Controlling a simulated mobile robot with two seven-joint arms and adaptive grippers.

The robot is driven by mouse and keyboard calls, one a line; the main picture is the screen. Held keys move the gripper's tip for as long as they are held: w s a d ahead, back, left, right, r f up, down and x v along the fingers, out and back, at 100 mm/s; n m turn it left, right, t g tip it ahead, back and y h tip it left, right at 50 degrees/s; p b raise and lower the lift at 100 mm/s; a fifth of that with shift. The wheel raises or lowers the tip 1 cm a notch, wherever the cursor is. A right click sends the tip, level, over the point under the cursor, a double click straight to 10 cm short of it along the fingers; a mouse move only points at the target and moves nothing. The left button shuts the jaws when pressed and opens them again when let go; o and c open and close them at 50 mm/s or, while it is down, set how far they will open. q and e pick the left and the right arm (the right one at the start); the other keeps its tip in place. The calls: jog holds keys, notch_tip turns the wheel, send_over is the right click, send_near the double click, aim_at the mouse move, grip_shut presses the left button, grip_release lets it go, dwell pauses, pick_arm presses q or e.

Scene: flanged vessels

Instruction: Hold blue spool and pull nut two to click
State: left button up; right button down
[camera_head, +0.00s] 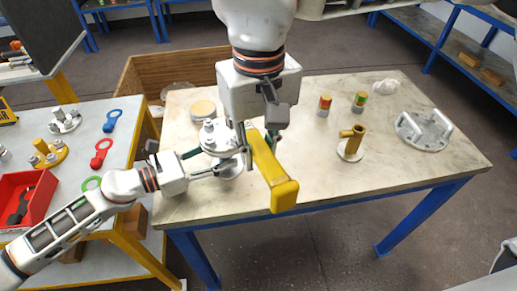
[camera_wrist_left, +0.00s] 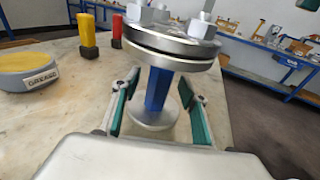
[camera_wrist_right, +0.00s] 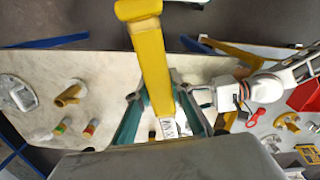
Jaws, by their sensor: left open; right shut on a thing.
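The blue spool (camera_wrist_left: 157,92) stands upright between grey flanges on the table; its top flange (camera_head: 220,137) shows in the head view. Several nuts (camera_wrist_left: 200,26) sit on that flange; I cannot tell which is nut two. My left gripper (camera_wrist_left: 155,108) is open, with a finger on each side of the blue body and visible gaps. It comes in from the left in the head view (camera_head: 217,162). My right gripper (camera_head: 262,140) is shut on a yellow bar-shaped tool (camera_head: 275,178) beside the flange. The tool also shows in the right wrist view (camera_wrist_right: 152,62); its working end is hidden.
Red-yellow (camera_head: 325,103) and green-red (camera_head: 359,100) cylinders, a brass elbow fitting (camera_head: 352,140) and a grey flange with handles (camera_head: 424,130) stand to the right. A side table with a red tray (camera_head: 40,181) is at left.

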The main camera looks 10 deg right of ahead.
pick_arm(q)
jog(key=v, duration=1.2)
